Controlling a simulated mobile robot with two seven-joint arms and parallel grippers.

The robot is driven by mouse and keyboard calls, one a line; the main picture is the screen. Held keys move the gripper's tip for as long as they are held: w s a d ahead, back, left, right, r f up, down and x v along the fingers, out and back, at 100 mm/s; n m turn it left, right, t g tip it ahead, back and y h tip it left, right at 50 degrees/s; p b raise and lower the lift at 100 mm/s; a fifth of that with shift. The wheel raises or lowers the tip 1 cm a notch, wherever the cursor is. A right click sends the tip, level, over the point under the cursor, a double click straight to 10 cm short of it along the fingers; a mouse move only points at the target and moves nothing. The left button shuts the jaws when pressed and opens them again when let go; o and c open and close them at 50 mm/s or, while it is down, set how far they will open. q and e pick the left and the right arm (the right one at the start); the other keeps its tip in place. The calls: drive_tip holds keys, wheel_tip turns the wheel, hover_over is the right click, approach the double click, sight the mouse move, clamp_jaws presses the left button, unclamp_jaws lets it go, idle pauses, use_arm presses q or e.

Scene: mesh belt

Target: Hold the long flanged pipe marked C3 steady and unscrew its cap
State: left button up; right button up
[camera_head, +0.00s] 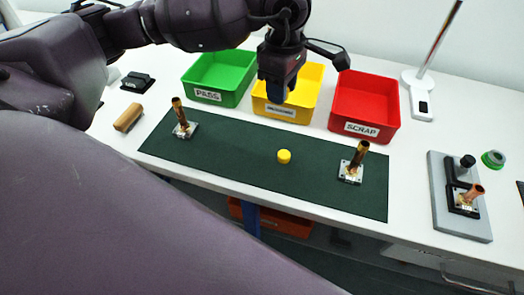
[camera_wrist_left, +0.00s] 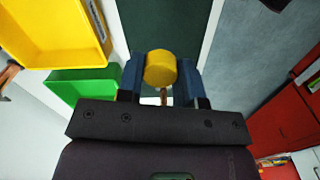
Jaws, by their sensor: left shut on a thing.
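My left gripper (camera_head: 278,98) hangs over the front of the yellow bin. In the left wrist view its blue fingers (camera_wrist_left: 163,75) are closed about a round yellow cap (camera_wrist_left: 160,70). In the head view a yellow cap (camera_head: 284,156) shows on the green mat, below the fingertips and apart from them. I cannot tell whether both views show the same cap. Copper pipes on square flanges stand at the mat's left (camera_head: 179,113) and right (camera_head: 356,160), open-topped. Another uncapped copper pipe (camera_head: 472,195) sits in the grey fixture (camera_head: 450,222). No C3 mark is readable. My right gripper is out of view.
A green PASS bin (camera_head: 218,78), a yellow bin (camera_head: 309,88) and a red SCRAP bin (camera_head: 364,97) line the back. A wooden block (camera_head: 129,117) lies at left. A white stand (camera_head: 420,84) and a green ring (camera_head: 493,159) are at right. The middle of the mat (camera_head: 235,155) is mostly clear.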

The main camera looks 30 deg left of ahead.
use_arm(q)
drive_tip(key=n, duration=0.5)
drive_tip(key=shift+s+a+r, duration=0.15)
drive_tip(key=shift+a, duration=0.05)
drive_tip(key=n, duration=0.3)
drive_tip(key=shift+a+n, duration=0.15)
drive_tip(key=shift+n, duration=0.25)
drive_tip(key=n, duration=0.4)
drive_tip(key=n+p, duration=0.1)
drive_tip(key=n, duration=0.2)
drive_tip(key=shift+s+a+r, duration=0.15)
drive_tip(key=shift+s+a, duration=0.1)
drive_tip(key=shift+a, duration=0.1)
drive_tip(key=a+n, duration=0.1)
drive_tip(key=n, duration=1.3)
hover_over(262, 153)
wheel_tip(262, 153, down, 16)
drive_tip(key=shift+f+p, duration=0.1)
drive_tip(key=shift+p, duration=0.25)
drive_tip(key=shift+f, duration=1.8)
drive_tip(key=shift+f, duration=0.15)
